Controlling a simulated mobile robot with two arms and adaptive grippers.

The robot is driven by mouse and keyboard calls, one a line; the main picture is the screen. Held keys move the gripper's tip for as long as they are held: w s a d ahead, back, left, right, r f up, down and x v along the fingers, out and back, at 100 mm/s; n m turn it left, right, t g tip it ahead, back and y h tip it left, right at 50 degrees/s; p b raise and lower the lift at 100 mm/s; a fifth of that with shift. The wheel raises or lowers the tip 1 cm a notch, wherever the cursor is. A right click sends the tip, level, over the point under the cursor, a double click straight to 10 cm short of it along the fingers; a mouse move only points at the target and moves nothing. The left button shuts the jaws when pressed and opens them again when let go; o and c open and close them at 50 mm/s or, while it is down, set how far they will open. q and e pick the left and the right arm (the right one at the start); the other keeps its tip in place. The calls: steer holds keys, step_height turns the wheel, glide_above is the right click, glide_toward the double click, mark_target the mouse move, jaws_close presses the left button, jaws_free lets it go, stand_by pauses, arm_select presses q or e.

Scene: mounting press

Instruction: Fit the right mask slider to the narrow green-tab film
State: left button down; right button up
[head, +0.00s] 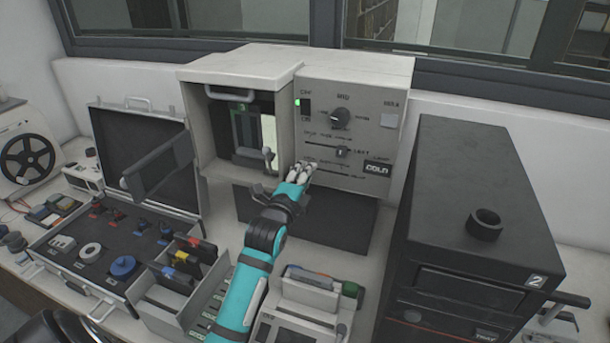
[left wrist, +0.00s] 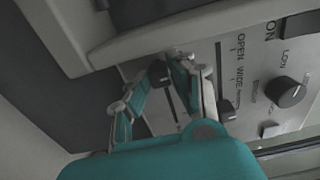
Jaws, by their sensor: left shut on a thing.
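The press (head: 225,135) stands at the back, with an open bay on its left and a control panel (head: 375,100) on its right. In the bay is a dark frame with green edges (head: 238,127) beside a pale strip; I cannot tell the film's width. The left mask slider's knob (head: 343,152) sits in the upper slot, and it also shows in the left wrist view (left wrist: 226,110). My left gripper (head: 303,168) is at the lower slot, at its left end, shut on the right mask slider, whose knob the fingers mostly hide. My right gripper is not in view.
An open black case (head: 150,165) with reels and small parts lies at the left. A black box marked 2 (head: 480,190) stands at the right. Grey trays (head: 160,305) and a small device (head: 300,320) are at the front. A dark mat (head: 335,225) is below the press.

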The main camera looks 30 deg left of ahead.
mark_target(341, 174)
arm_select(q)
steer(key=d, duration=0.2)
steer(key=w+d, duration=0.1)
steer(key=d, duration=0.2)
steer(key=w+d+p, duration=0.1)
steer(key=d, duration=0.2)
steer(key=shift+f, duration=0.1)
steer(key=shift+a, duration=0.1)
steer(key=shift+s, duration=0.1)
steer(key=c, duration=1.2)
jaws_free()
steer(key=shift+o, duration=0.2)
steer(key=v, duration=1.2)
